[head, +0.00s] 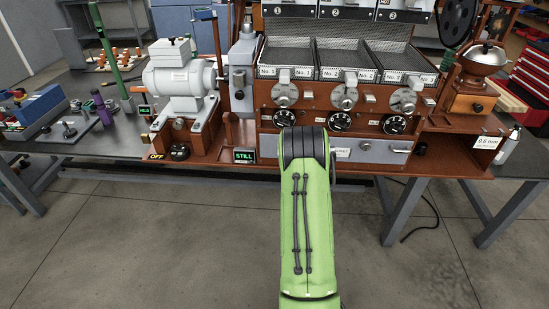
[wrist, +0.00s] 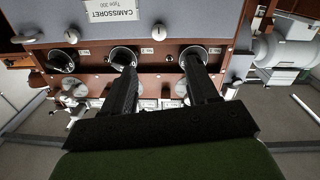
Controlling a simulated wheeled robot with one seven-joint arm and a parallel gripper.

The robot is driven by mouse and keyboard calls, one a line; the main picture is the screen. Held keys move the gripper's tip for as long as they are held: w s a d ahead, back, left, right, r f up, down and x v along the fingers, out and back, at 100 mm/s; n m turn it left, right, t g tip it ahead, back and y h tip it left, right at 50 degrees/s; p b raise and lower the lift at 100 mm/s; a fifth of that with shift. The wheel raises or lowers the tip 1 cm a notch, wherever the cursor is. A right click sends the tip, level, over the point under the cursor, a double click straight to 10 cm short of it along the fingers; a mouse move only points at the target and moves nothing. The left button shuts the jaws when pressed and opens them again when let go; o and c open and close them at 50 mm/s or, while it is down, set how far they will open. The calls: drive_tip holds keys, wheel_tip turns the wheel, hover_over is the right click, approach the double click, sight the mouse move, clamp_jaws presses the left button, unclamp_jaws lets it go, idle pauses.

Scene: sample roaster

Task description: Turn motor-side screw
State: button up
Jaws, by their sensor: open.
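The grey front panel (wrist: 230,22) of the roaster fills the top of the wrist view, upside down, with a nameplate (wrist: 111,10). The motor-side screw (wrist: 158,32) is a small light round head with a slot, on the side towards the motor (wrist: 285,46). A second screw (wrist: 85,53) is at the panel's other side. My gripper (wrist: 161,66) is open and empty, its two dark fingers apart below the motor-side screw in the picture. I cannot tell the distance to the panel. In the head view my green arm hides the gripper and part of the panel (head: 375,155).
Black dials (head: 340,121) sit in a row beside the panel, and the fingertips overlap two of them in the wrist view. A bar handle (head: 401,151) is at the panel's right. The motor (head: 183,78) and a lit STILL sign (head: 244,156) stand left. The floor in front is clear.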

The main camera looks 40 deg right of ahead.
drive_tip(key=p+x, duration=0.1)
drive_tip(key=x, duration=1.4)
drive_tip(key=shift+d+r, duration=0.2)
drive_tip(key=shift+d, duration=0.2)
drive_tip(key=shift+w, duration=0.1)
drive_tip(key=c, duration=1)
drive_tip(key=shift+c, duration=0.2)
